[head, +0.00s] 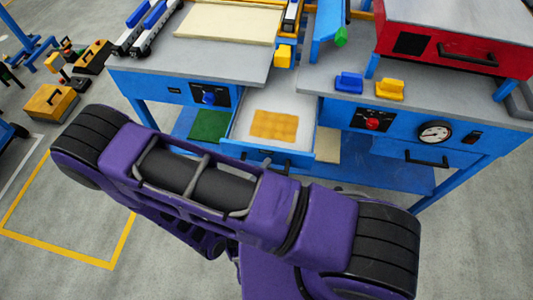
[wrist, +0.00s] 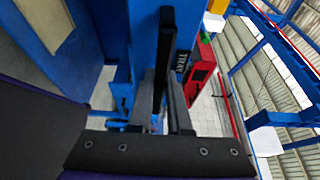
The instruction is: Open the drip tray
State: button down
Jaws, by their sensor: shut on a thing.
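The drip tray appears to be the middle drawer (head: 300,105) of the blue machine in the head view. It stands pulled out, with a white inside and a flat orange-yellow piece in it. Its blue front bears a black handle (head: 268,162), partly covered by my purple arm. My gripper (wrist: 162,88) is shut on this handle. In the head view my gripper is hidden behind my arm.
A red box (head: 455,35) stands on the grey top at the right. Another blue drawer (head: 410,150) with a black handle is at the right, near a gauge (head: 435,133). A yellow toolbox (head: 50,103) lies on the floor at the left. Open floor lies at the lower left.

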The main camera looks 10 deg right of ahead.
jog(key=shift+s+a, duration=0.1)
jog(key=shift+s, duration=0.3)
jog(key=c, duration=0.9)
grip_release()
jog(key=shift+o, duration=0.2)
jog(key=b+v, duration=0.1)
jog(key=v, duration=1.6)
jog(key=shift+s, duration=0.2)
jog(key=shift+a, duration=0.1)
